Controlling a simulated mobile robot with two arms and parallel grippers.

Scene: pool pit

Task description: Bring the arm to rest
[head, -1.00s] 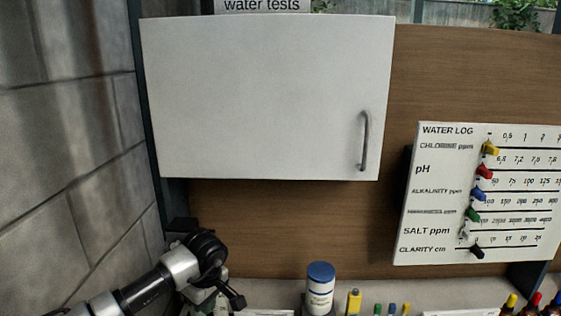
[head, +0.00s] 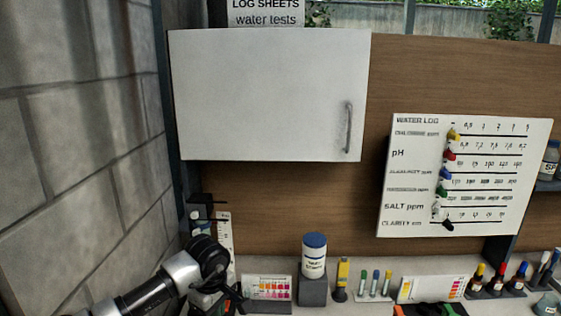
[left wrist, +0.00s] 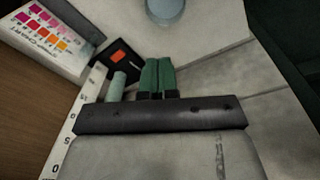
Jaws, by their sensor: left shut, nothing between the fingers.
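My left arm (head: 165,278) comes in at the lower left of the head view, bent at a black joint close to the stone wall. Its gripper is mostly hidden behind the arm there. In the left wrist view my left gripper (left wrist: 158,77) shows as two green fingers side by side. They are shut with nothing between them, above the pale counter (left wrist: 210,70). My right gripper cannot be made out in either view.
The white cabinet (head: 265,95) is closed. The water log board (head: 465,175) hangs at right. A blue-capped jar (head: 314,256), colour charts (head: 266,287) and several small bottles line the counter. A stone wall (head: 80,150) bounds the left.

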